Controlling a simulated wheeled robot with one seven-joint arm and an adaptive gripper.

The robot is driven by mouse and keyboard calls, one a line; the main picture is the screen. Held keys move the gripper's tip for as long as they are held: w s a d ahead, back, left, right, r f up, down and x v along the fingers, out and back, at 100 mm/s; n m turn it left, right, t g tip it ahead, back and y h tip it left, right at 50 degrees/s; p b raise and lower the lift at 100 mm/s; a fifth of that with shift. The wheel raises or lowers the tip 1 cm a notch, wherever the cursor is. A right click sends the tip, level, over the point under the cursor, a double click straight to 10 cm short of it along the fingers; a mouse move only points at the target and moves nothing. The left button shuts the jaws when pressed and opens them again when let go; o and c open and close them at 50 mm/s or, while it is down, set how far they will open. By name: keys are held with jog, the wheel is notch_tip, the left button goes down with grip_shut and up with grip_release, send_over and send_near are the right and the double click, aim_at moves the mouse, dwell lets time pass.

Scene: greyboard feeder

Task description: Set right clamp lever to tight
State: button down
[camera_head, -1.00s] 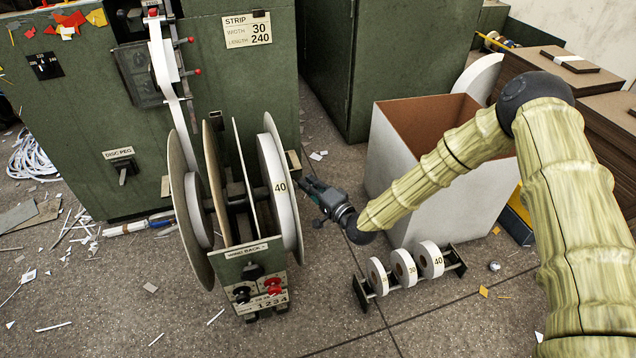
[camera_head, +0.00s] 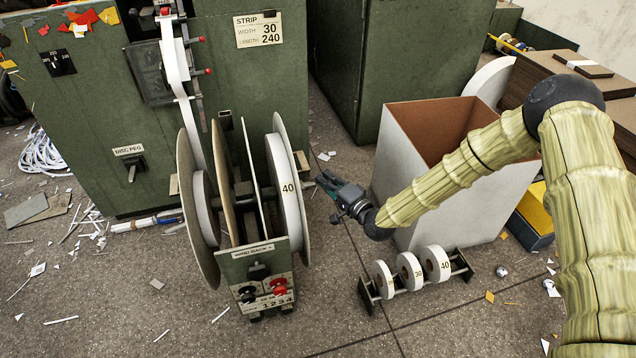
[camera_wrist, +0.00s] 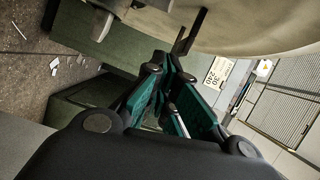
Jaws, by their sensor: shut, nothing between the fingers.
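The reel stand (camera_head: 258,268) has large discs on both sides and a white roll marked 40 (camera_head: 288,205) at its right disc. I cannot make out the right clamp lever for certain in the head view. My gripper (camera_head: 321,181) is just right of the right disc, a small gap away, and points left toward it. In the wrist view my gripper (camera_wrist: 168,76) has its teal-sided fingers shut and empty. A dark bar-shaped part (camera_wrist: 187,36), perhaps the clamp lever, stands out in front of the pale disc (camera_wrist: 240,22), just beyond the fingertips. Its setting cannot be told.
A white open box (camera_head: 400,175) stands right of my gripper. A small rack (camera_head: 462,262) with white rolls is on the floor below it. The green machine (camera_head: 90,110) is behind the reel stand. Paper scraps litter the floor.

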jog(key=p+v, duration=0.2)
jog(key=v, duration=0.8)
jog(key=shift+d+p, duration=0.25)
jog(key=shift+p, duration=0.15)
